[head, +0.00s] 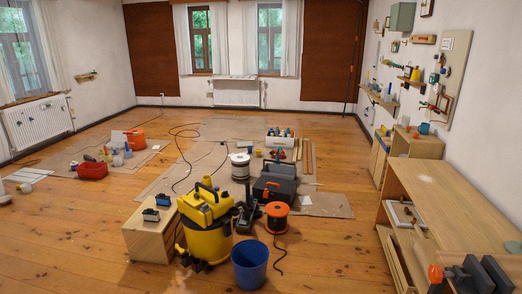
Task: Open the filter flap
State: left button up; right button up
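Neither of my grippers is in view.
A wooden box (150,243) stands close left of the vacuum, a blue bucket (249,265) at its front right. An orange cable reel (277,217) and black toolbox (275,184) are to the right. A workbench (450,205) lines the right wall. Front-left floor is clear.

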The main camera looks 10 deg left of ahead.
aim_at(194, 200)
jog(key=i+j+u, duration=0.1)
jog(key=i+u, duration=0.35)
jog(key=i, duration=0.4)
jog(key=i+l+u, duration=0.2)
jog(key=i+u, duration=0.2)
jog(key=i, duration=0.4)
